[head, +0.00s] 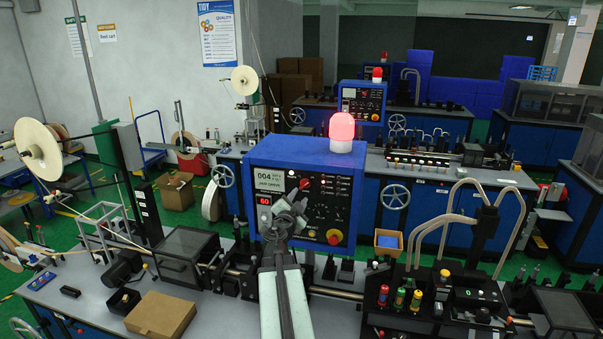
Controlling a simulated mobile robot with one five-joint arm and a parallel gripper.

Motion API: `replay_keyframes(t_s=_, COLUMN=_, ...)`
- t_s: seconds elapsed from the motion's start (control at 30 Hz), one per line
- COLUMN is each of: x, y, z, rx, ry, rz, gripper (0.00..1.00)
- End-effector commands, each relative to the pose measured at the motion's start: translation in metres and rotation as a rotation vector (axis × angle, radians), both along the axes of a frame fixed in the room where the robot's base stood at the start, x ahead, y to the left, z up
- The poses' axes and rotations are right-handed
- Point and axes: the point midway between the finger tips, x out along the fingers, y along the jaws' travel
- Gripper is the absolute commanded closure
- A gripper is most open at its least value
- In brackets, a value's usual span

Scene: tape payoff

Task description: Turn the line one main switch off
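A blue control box (270,152) stands on the near bench in the middle of the head view. My gripper (287,212) is in front of the panel's lower left, left of the knob. My gripper looks empty; its fingers are too small and dark to tell open from shut. It hides part of the panel.
A red beacon (341,130) glows on top of the box. A similar blue box (361,95) stands on a bench behind. A cardboard box (161,315) lies at the near left. Colored bottles (399,299) and curved tubes (437,222) stand at the right.

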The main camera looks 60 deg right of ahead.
Motion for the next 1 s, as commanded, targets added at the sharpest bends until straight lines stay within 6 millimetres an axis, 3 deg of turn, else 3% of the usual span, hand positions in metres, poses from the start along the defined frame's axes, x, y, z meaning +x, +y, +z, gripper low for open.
replay_keyframes(t_s=0.27, x=0.004, y=-0.012, z=-0.001, rx=-0.001, ry=-0.006, rz=0.001, gripper=0.68)
replay_keyframes(t_s=0.63, x=0.022, y=-0.072, z=-0.001, rx=-0.001, ry=-0.005, rz=-0.001, gripper=0.68)
replay_keyframes(t_s=0.9, x=0.022, y=-0.075, z=-0.001, rx=0.000, ry=-0.005, rz=0.000, gripper=0.68)
replay_keyframes(t_s=1.0, x=0.022, y=-0.075, z=-0.001, rx=0.000, ry=-0.005, rz=0.000, gripper=0.93)
